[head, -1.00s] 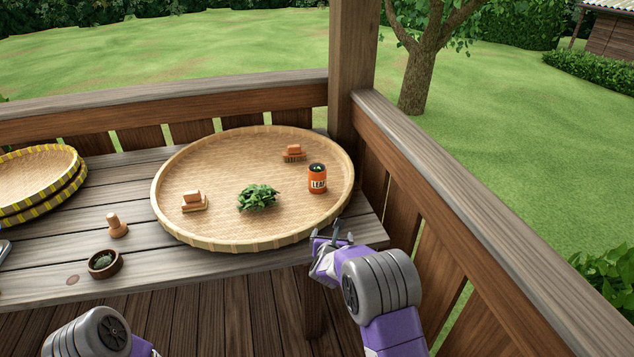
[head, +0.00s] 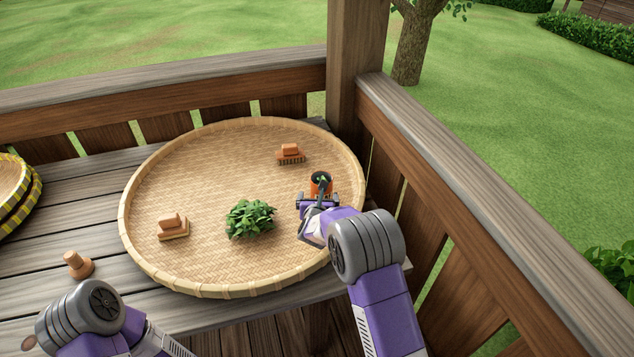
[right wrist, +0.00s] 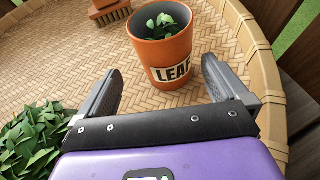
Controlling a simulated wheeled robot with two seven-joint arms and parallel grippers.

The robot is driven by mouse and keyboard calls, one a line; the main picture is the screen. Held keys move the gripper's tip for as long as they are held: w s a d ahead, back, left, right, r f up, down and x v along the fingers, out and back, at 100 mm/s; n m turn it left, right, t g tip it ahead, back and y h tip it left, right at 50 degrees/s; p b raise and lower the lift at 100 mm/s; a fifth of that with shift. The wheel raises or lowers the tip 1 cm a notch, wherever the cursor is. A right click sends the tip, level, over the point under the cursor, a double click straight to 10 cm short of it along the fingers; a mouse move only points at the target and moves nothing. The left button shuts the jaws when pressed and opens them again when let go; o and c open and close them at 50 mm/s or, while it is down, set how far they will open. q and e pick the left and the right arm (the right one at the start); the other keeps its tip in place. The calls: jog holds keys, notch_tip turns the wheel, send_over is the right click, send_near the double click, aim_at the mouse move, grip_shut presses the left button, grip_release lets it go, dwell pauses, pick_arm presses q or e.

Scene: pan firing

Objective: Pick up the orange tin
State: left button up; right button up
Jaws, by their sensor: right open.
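The orange tin (head: 321,181) stands upright on the right part of the large round woven tray (head: 215,150). In the right wrist view the tin (right wrist: 165,52) has a "LEAF" label and green leaves inside. My right gripper (head: 318,196) is just in front of the tin and hides its lower part in the head view. In the right wrist view its two fingers (right wrist: 165,85) are open, with the tin just beyond and between their tips. In the head view part of my left arm shows at the lower left, but its gripper is out of view.
A leaf pile (head: 250,218) lies left of my right gripper. Two brushes stand on the tray, one at the back (head: 290,154) and one at the left (head: 172,228). A wooden peg (head: 77,265) stands on the table. A post and railing (head: 430,150) border the right side.

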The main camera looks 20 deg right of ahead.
jog(key=x, duration=0.3)
jog(key=b+x, duration=0.1)
jog(key=x, duration=0.2)
jog(key=shift+s+d, duration=0.25)
jog(key=shift+d, duration=0.15)
jog(key=shift+w+d+f, duration=0.1)
jog(key=shift+w+f, duration=0.05)
jog(key=shift+w, duration=0.3)
jog(key=shift+c, duration=0.2)
jog(key=c, duration=1)
